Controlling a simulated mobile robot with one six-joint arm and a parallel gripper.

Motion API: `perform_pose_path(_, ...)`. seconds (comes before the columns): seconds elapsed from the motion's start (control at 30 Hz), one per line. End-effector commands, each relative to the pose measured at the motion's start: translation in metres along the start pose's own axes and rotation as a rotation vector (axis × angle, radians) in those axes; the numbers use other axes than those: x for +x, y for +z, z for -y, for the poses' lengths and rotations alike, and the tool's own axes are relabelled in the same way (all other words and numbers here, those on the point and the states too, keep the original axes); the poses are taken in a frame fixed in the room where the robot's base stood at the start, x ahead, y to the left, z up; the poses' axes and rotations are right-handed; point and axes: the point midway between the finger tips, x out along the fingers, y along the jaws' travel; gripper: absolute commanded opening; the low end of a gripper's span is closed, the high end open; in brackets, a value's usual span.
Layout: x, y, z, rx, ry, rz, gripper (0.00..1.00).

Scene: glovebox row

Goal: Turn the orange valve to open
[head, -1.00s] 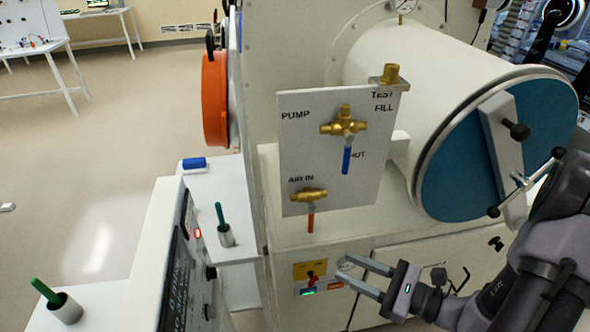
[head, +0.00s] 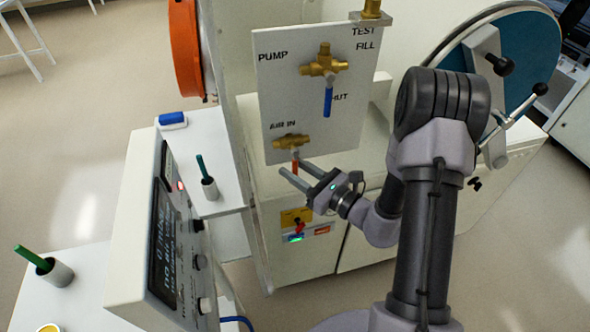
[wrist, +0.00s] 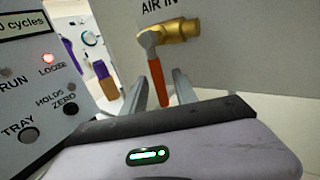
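The orange valve handle (head: 295,163) hangs straight down from its brass body (head: 290,142) under the AIR IN label on the white panel. In the wrist view the orange handle (wrist: 156,80) points down between my two fingers, beyond the gripper body. My gripper (head: 294,174) is open, its fingers spread on either side of the handle's lower end. I see no clear contact, and the exact depth between fingers and handle is hard to tell.
A blue-handled brass valve (head: 328,95) sits above on the same panel (head: 268,100). A control box (head: 135,215) with lights and knobs stands close on the left. A small yellow switch plate (head: 290,216) is below. A pen holder (head: 210,188) stands on the white shelf.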

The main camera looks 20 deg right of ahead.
Motion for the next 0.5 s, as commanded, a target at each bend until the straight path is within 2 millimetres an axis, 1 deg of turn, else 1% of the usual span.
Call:
perform_pose_path(0.27,0.0020,0.0002,-0.0001,0.000,0.000,0.000,0.35)
perform_pose_path(0.3,0.0019,0.0001,-0.0001,0.000,0.000,0.000,0.27)
perform_pose_path(0.43,0.0018,0.0001,-0.0001,0.001,0.000,0.000,0.02)
perform_pose_path(0.5,0.0017,0.0001,-0.0001,0.001,0.000,0.000,0.00)
